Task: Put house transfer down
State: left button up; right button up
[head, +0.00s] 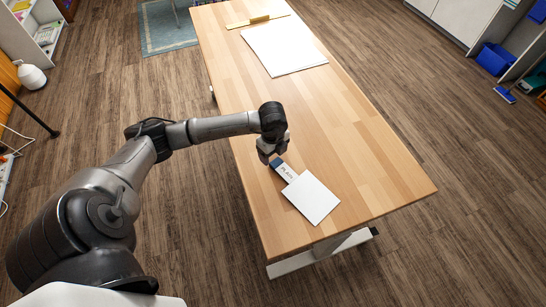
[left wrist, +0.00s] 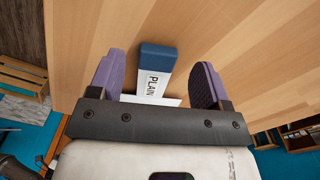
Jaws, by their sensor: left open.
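My left gripper (head: 271,157) is over the near left part of the wooden table. Its two purple fingers stand apart in the left wrist view (left wrist: 158,80), with nothing clamped between them. A white piece marked "PLAIN" (head: 288,174) with a dark blue end lies just beyond the fingers. It also shows between them in the left wrist view (left wrist: 154,82), apart from both. A blank white sheet (head: 314,198) lies against its lower right end on the table. I see no house picture on either, so I cannot tell which is the house transfer. My right gripper is out of view.
The wooden table (head: 375,160) is mostly clear, with free room right of the sheet and in the middle. A larger white sheet stack (head: 284,49) and a yellow ruler-like bar (head: 258,21) lie at its far end.

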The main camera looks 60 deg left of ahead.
pick_arm(q)
notch_tip(320, 180, up, 9)
jog(key=b, duration=0.1)
dwell(0.3)
jog(key=shift+d, duration=0.1)
dwell(0.5)
